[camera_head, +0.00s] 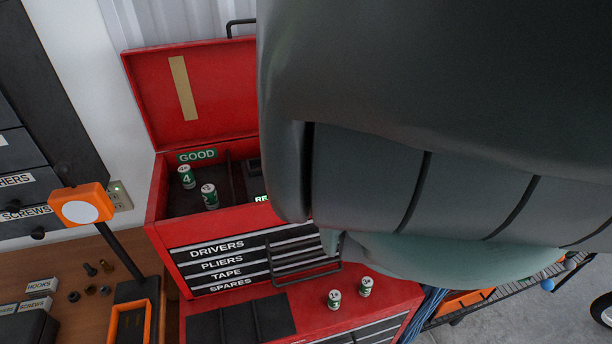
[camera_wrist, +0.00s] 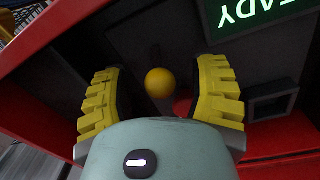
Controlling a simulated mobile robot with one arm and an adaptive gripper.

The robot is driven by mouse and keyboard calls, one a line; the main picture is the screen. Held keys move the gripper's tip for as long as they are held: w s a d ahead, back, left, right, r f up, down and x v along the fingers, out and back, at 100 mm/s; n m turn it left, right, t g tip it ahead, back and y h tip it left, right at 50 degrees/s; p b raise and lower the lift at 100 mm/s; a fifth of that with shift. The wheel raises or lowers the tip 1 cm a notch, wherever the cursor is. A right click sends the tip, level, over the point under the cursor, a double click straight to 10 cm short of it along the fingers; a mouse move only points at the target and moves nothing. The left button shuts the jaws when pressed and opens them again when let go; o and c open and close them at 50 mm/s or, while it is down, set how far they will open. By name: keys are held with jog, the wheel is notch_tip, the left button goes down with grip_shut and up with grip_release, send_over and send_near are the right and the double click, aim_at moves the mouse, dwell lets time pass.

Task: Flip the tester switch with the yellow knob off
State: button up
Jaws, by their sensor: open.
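The yellow knob (camera_wrist: 159,83) of the tester switch shows in the wrist view as a round ball between my two yellow ridged fingers. My gripper (camera_wrist: 160,95) is open around it, with a gap on both sides. I cannot tell which way the switch lever leans. A lit green sign ending in "ADY" (camera_wrist: 258,8) is on the dark tester panel above right, upside down in this view. In the head view my arm hides the knob and most of the tester.
The open red tool chest (camera_head: 160,235) has a compartment marked "GOOD" (camera_head: 197,155) holding batteries (camera_head: 187,176). Two more batteries (camera_head: 335,298) stand on the lower red top. An orange lamp-like head (camera_head: 80,207) stands at left. A square dark recess (camera_wrist: 272,106) is right of my gripper.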

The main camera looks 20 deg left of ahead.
grip_shut()
dwell(0.3)
jog(key=shift+s+d+r+t+y+p, duration=0.2)
jog(key=shift+t+y+p, duration=0.25)
jog(key=shift+p, duration=0.7)
jog(key=shift+s+t+y+p, duration=0.25)
jog(key=shift+t+p, duration=0.15)
jog(key=shift+t, duration=0.15)
jog(key=shift+s+d+f+t+y+b, duration=0.25)
jog(key=shift+t+y+b, duration=0.35)
jog(key=shift+t+b, duration=0.3)
jog(key=shift+s+d+t+y+b, duration=0.15)
jog(key=shift+t+y+b, duration=0.35)
jog(key=shift+b, duration=0.45)
jog(key=shift+s+r+t+b, duration=0.1)
jog(key=shift+t+b, duration=0.3)
jog(key=shift+b, duration=0.2)
jog(key=shift+r, duration=0.1)
